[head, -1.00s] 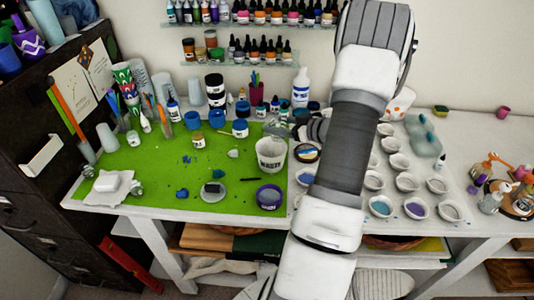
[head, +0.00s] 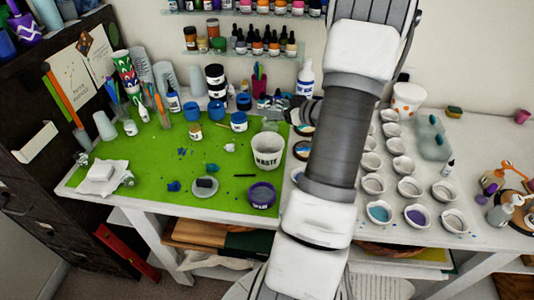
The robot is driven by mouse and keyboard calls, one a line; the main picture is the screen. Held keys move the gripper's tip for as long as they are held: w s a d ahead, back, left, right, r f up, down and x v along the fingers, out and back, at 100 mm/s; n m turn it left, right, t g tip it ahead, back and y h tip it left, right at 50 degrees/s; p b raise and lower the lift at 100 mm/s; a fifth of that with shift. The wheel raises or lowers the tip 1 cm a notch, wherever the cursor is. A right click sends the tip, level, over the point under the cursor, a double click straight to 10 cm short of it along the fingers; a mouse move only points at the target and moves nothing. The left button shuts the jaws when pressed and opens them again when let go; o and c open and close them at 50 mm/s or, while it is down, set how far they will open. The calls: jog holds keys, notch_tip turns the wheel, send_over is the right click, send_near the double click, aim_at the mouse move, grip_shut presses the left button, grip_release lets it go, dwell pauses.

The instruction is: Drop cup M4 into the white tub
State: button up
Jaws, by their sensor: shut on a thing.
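The white tub (head: 268,153), marked WASTE, stands upright on the right part of the green mat. My gripper (head: 286,113) is just behind and above the tub's rim, partly hidden by my arm. It is shut on a small, greyish see-through cup (head: 269,127), which seems to be over or just behind the tub's far rim; I cannot tell which. No M4 label is readable on it.
A purple-rimmed tub (head: 262,195) stands in front of the white tub. Blue-lidded jars (head: 239,121) stand to its left. Several small white cups (head: 408,187) fill the table right of my arm. The mat's (head: 130,155) left-middle is mostly clear.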

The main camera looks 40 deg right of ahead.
aim_at(279, 123)
jog(key=shift+f+b, duration=2.15)
jog(key=shift+f, duration=0.5)
jog(key=o, duration=1.4)
jog(key=shift+s, duration=0.1)
jog(key=v, duration=1.7)
jog(key=shift+r, duration=0.15)
